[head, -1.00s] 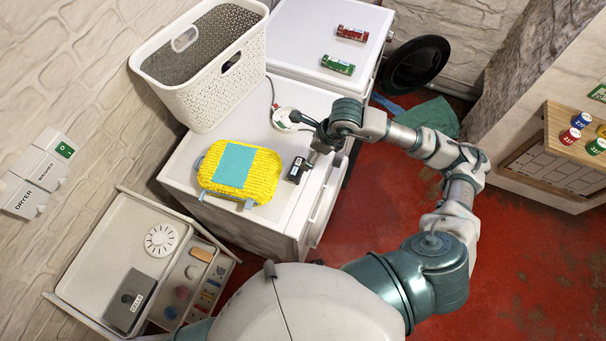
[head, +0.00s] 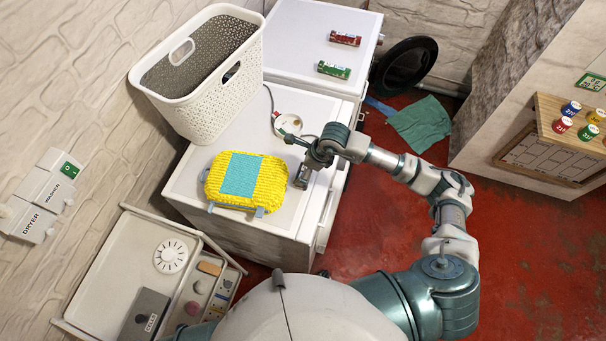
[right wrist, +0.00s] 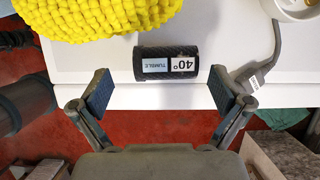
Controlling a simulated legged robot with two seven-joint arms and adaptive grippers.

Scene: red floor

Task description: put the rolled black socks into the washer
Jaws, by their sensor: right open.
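The rolled black socks (head: 301,177) lie on top of the near white machine (head: 225,218), by its right edge. In the right wrist view, they are a black roll (right wrist: 152,51) with a "40° TUMBLE" label. My right gripper (right wrist: 158,72) is open, with one finger to each side of the roll and gaps between. In the head view the gripper (head: 308,167) partly hides the socks. The far white machine (head: 300,50) has an open round black door (head: 404,66). Which machine is the washer I cannot tell for sure. My left gripper is out of view.
A yellow knitted bundle with a teal band (head: 215,180) lies left of the socks. A white basket (head: 205,110), a cabled white disc (head: 287,124), and red (head: 345,38) and green (head: 333,70) rolls stand or lie on the machines. A teal cloth (head: 420,123) is on the floor.

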